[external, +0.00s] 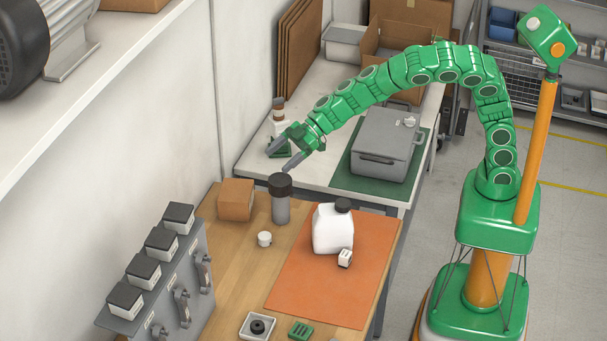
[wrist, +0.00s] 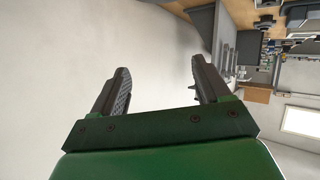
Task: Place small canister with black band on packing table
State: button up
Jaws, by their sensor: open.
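My gripper (external: 278,160) is open and empty, raised near the boundary between the wooden bench and the white-topped table. In the wrist view its two fingers (wrist: 160,78) stand apart with only pale wall between them. A grey cylinder with a broad black top (external: 281,206) stands upright on the wooden bench, just below my fingertips and apart from them. A slim white container with a dark band and brown top (external: 279,116) stands on the white-topped table (external: 314,111), behind my gripper and partly hidden. I cannot tell for certain which is the task's canister.
A cardboard box (external: 236,199) and a small white cylinder (external: 264,239) are beside the grey cylinder. A white jug (external: 332,231) stands on an orange mat (external: 310,287). A grey case (external: 384,146) sits on a green mat on the white-topped table. An open carton (external: 385,52) is behind.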

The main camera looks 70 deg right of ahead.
jog(key=w+a+r+m+t+h, duration=0.5)
jog(key=a+r+m+t+h, duration=0.1)
jog(key=r+m+h, duration=0.15)
jog(key=s+a+m+g+h, duration=0.2)
jog(key=s+m+h, duration=0.25)
jog(key=s, duration=0.65)
jog(key=s+a+f+m+g+h, duration=0.1)
jog(key=s+a+m+h, duration=0.3)
jog(key=s, duration=0.7)
jog(key=s+a+m+g+h, duration=0.1)
jog(key=s+m+g+h, duration=0.15)
jog(key=s+m, duration=0.55)
jog(key=n, duration=0.2)
send_near(345, 206)
jog(key=f, duration=0.1)
jog(key=shift+t+h, duration=0.25)
jog(key=shift+t, duration=0.2)
jog(key=shift+x, duration=4.25)
jog(key=shift+s+d, duration=0.1)
jog(key=shift+d, duration=0.05)
grip_shut()
